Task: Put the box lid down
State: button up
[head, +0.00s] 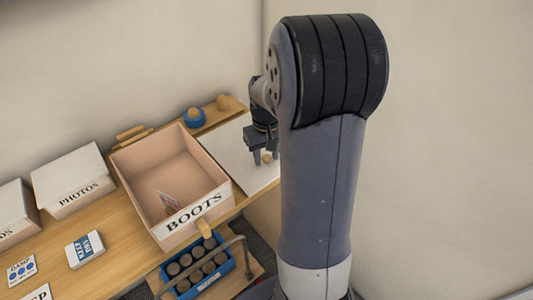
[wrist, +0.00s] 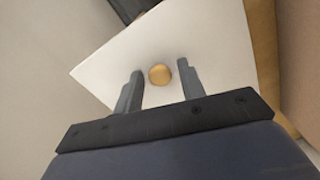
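The box lid (head: 228,150) is a flat white panel with a small round wooden knob (head: 267,158). It lies just right of the open BOOTS box (head: 162,153), at the right end of the wooden table. In the wrist view the lid (wrist: 212,48) is below my gripper (wrist: 160,66), and the knob (wrist: 159,74) shows between the two fingers with a gap on each side. My gripper (head: 265,161) is open and points down over the lid in the head view. My arm hides the lid's right part there. The BOOTS box is uncovered, with a small picture card inside.
A PHOTOS box (head: 72,178) with a white lid stands left on the table (head: 125,235). A blue tape roll (head: 194,117) and wooden pieces lie behind the BOOTS box. A blue crate (head: 218,275) of round-topped items stands in front. A wall rises close behind.

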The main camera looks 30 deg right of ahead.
jog(key=shift+o, duration=0.2)
notch_tip(320, 180, up, 12)
jog(key=shift+r, duration=0.2)
dwell(0.3)
dwell(0.9)
